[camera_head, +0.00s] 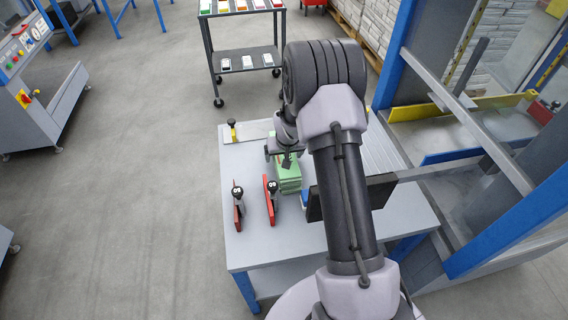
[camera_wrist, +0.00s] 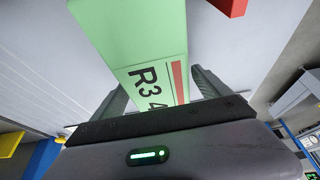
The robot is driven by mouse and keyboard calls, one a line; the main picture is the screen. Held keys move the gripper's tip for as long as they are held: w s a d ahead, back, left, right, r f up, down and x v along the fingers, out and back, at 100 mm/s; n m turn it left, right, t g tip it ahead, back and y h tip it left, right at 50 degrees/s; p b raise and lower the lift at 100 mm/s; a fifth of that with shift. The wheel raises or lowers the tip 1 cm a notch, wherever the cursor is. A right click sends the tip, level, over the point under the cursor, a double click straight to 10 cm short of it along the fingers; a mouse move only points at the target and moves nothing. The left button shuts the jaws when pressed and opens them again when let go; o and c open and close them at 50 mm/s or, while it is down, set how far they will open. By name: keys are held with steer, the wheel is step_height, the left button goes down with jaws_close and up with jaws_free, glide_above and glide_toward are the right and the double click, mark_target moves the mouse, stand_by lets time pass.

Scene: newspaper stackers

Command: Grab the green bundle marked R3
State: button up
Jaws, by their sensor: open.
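The green bundle (camera_head: 289,182) lies on the grey worktable (camera_head: 285,240), partly hidden by my arm in the head view. My gripper (camera_head: 284,158) is over the bundle in the head view. In the wrist view my gripper (camera_wrist: 160,88) is open, with one finger on each side of the bundle's label end. I cannot tell whether the fingers touch it.
Two red tools with black knobs (camera_head: 239,207) (camera_head: 271,200) stand left of the bundle on the table. A yellow-handled part (camera_head: 232,131) is at the table's back left. A blue frame (camera_head: 397,50) rises at right. A dark cart (camera_head: 241,60) stands behind.

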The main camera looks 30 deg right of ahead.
steer(key=shift+w+f, duration=0.2)
steer(key=shift+f, duration=0.2)
steer(key=shift+r, duration=0.15)
steer(key=shift+c, duration=0.9)
jaws_close()
